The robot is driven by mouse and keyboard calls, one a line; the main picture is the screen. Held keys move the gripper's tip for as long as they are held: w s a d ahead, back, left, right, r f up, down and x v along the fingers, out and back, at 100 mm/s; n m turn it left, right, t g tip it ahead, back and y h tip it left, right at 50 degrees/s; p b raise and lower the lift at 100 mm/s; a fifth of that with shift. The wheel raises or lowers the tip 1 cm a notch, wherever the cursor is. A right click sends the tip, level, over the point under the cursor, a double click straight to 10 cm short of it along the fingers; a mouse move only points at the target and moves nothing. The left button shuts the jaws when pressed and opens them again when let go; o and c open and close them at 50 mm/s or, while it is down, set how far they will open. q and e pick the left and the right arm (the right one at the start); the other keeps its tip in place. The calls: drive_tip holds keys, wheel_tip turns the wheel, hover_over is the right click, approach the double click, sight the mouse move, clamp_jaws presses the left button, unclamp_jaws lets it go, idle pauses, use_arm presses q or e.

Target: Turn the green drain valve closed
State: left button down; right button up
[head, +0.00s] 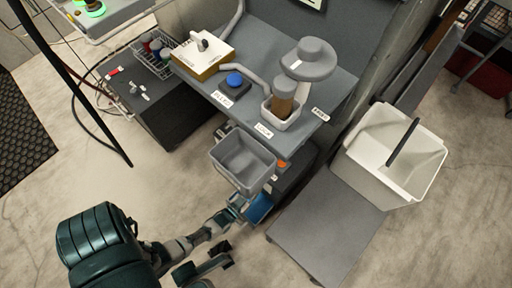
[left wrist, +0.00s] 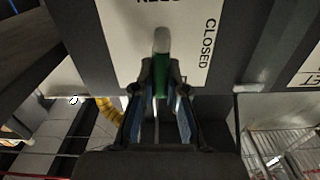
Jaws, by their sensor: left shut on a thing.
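In the left wrist view the green drain valve handle (left wrist: 161,76) stands between the fingers of my left gripper (left wrist: 159,112), which is shut on it. The handle has a pale rounded end pointing up the picture. Behind it is a white plate (left wrist: 125,40) with the word CLOSED running along its right side. In the head view my left gripper (head: 243,207) is low beside the bench, just below a grey bin. The valve cannot be made out there.
The grey bin (head: 243,162) hangs at the bench front above my left gripper. An orange part (head: 282,164) sits beside it. A grey platform (head: 325,225) and a white tub (head: 370,165) stand to the right. The floor at lower right is clear.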

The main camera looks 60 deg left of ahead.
use_arm(q)
drive_tip(key=shift+d+f+m+b, duration=0.3)
drive_tip(key=shift+f+m+b, duration=0.2)
drive_tip(key=shift+m, duration=2.35)
drive_tip(key=shift+d+f+m+b, duration=0.3)
drive_tip(key=shift+f+m+b, duration=0.15)
drive_tip(key=shift+m, duration=2.35)
drive_tip(key=shift+d+f+m+b, duration=0.35)
drive_tip(key=shift+m+b, duration=0.2)
drive_tip(key=shift+m, duration=2.3)
drive_tip(key=shift+s, duration=0.1)
drive_tip(key=c, duration=1.2)
unclamp_jaws()
drive_tip(key=shift+a, duration=0.1)
drive_tip(key=shift+r, duration=0.1)
drive_tip(key=shift+w+r, duration=0.1)
drive_tip(key=shift+w, duration=0.1)
wheel_tip(320, 180, up, 10)
hover_over(265, 186)
drive_tip(key=a+v, duration=0.1)
drive_tip(key=v, duration=0.3)
drive_tip(key=shift+w+d, duration=0.1)
drive_tip(key=shift+d, duration=0.35)
